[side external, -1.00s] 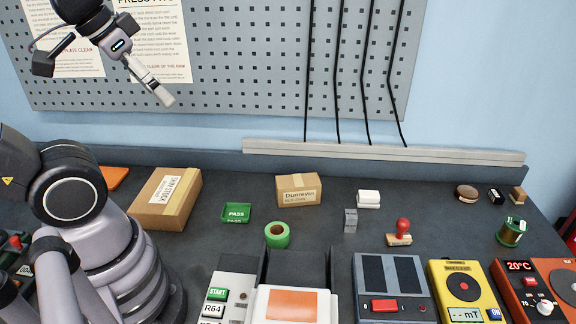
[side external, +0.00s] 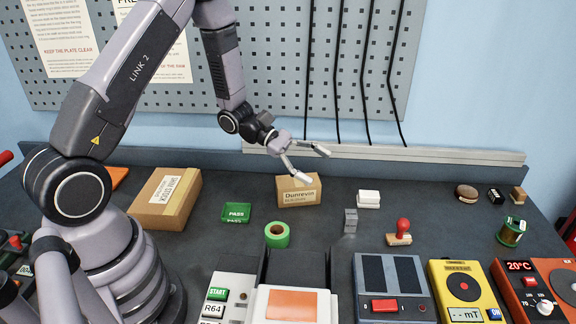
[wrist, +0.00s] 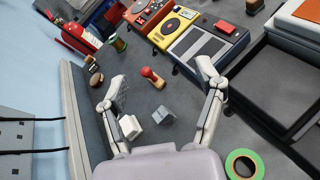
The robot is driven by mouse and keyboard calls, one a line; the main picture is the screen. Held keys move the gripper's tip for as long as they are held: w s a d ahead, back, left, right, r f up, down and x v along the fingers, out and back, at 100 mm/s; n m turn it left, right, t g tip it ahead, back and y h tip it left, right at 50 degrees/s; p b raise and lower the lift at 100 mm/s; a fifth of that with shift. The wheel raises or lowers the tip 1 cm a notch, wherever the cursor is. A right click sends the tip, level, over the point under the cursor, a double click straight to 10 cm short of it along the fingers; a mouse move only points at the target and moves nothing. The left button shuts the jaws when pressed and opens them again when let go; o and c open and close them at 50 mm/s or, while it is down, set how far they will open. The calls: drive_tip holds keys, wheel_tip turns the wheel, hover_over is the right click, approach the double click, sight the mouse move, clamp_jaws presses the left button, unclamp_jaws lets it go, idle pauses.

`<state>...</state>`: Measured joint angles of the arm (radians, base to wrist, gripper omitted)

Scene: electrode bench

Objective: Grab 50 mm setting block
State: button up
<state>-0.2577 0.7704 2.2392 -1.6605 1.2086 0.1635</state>
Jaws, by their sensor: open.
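The setting block looks to be the small grey metal block (side external: 350,221) standing on the dark bench, left of a red-handled stamp (side external: 402,228); its size marking is too small to read. The block also shows in the wrist view (wrist: 164,117), between my spread fingers and beyond them. My gripper (side external: 313,164) is open and empty, in the air above and left of the block, over the cardboard box (side external: 298,190). In the wrist view my gripper (wrist: 162,82) has its fingertips well apart, and nothing is between them at close range.
A white block (side external: 369,198) lies just behind the grey block. Green tape (side external: 277,235) and a green PASS tray (side external: 237,213) sit to the left. A press (side external: 292,303) and instruments, including a yellow meter (side external: 465,285), line the front. Bare bench surrounds the grey block.

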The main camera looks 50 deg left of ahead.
sight(345, 215)
drive_tip(key=w+a+f+n+t+y, duration=0.1)
drive_tip(key=a+f+n, duration=0.1)
drive_tip(key=f, duration=0.3)
drive_tip(key=w+a+f+n+t+y, duration=0.1)
drive_tip(key=a+f+n+t, duration=0.1)
drive_tip(key=f, duration=0.3)
drive_tip(key=w+a+f+n+t+y, duration=0.1)
drive_tip(key=a+f+n, duration=0.1)
drive_tip(key=f+n, duration=0.2)
drive_tip(key=shift+f+t+y, duration=0.3)
drive_tip(key=shift+f, duration=0.25)
drive_tip(key=x, duration=0.7)
drive_tip(key=shift+f, duration=0.15)
drive_tip(key=x, duration=0.6)
drive_tip(key=shift+d, duration=0.35)
clamp_jaws()
